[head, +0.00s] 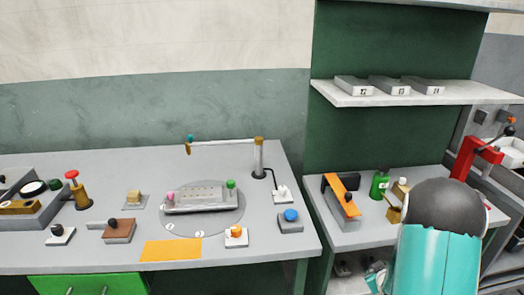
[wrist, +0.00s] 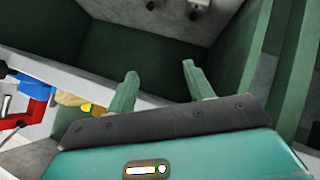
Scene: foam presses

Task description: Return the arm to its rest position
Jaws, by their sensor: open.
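My gripper (wrist: 160,72) shows in the wrist view with its two green fingers apart and nothing between them. Beyond the fingers is a dark green recess beside a pale bench edge. My teal and dark grey arm (head: 438,255) stands at the lower right of the head view, in front of the right-hand bench. The fingers cannot be made out clearly in the head view.
The left bench (head: 70,255) holds a round plate (head: 225,222), a lamp-like post (head: 258,158) and an orange mat (head: 171,250). An orange-handled press (head: 343,190), green bottle (head: 380,183) and red press (head: 478,153) stand right. A shelf (head: 420,97) holds grey blocks.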

